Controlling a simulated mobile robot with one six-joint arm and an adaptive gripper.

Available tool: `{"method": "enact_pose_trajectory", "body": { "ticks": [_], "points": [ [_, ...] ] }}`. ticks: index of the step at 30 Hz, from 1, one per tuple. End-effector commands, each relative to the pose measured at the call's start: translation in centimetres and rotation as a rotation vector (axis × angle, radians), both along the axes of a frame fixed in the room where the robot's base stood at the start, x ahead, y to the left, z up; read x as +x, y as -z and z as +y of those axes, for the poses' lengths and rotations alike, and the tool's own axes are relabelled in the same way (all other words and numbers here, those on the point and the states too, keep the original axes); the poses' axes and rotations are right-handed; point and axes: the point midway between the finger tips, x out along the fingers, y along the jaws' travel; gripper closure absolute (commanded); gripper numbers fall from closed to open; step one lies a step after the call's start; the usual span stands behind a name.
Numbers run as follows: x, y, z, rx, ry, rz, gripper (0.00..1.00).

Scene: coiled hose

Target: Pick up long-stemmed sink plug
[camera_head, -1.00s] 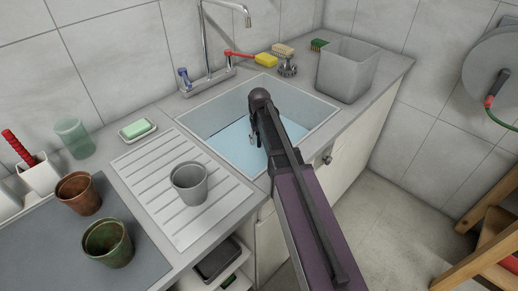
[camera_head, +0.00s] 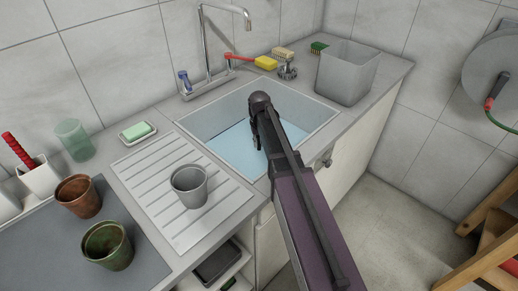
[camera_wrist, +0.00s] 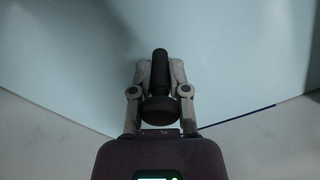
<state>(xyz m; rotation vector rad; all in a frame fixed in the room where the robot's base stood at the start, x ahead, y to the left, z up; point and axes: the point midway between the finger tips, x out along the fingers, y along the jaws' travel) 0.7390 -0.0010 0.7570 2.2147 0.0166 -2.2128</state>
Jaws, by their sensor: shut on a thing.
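The long-stemmed sink plug (camera_wrist: 160,84) is black, with a narrow stem and a wider round base. In the wrist view its stem points up the picture and its base lies nearer my wrist. My gripper (camera_wrist: 160,66) is shut on the plug, one finger on each side. In the head view my gripper (camera_head: 256,144) is over the sink basin (camera_head: 208,123), mostly hidden by my own arm, and the plug cannot be made out there. I cannot tell whether the plug touches the basin floor.
A grey cup (camera_head: 189,186) stands on the drainboard (camera_head: 222,212). The tap (camera_head: 207,45) rises behind the sink. A grey bin (camera_head: 347,72) stands on the counter at the right. Brushes, including a yellow-headed one (camera_head: 266,63), lie behind the basin.

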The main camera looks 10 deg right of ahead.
Motion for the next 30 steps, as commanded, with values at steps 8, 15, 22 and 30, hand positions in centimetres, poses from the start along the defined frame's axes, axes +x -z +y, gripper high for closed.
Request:
{"method": "enact_pose_trajectory", "body": {
  "ticks": [8, 15, 22, 30],
  "points": [
    [0.0, 0.0, 0.0, 0.0, 0.0, 0.001, 1.0],
    [0.0, -0.7, 0.0, 0.0, 0.0, 0.001, 1.0],
    [0.0, -2.3, 0.0, 0.0, 0.001, 0.0, 1.0],
    [0.0, -5.0, 0.0, 0.0, 0.001, 0.0, 1.0]
  ]
}}
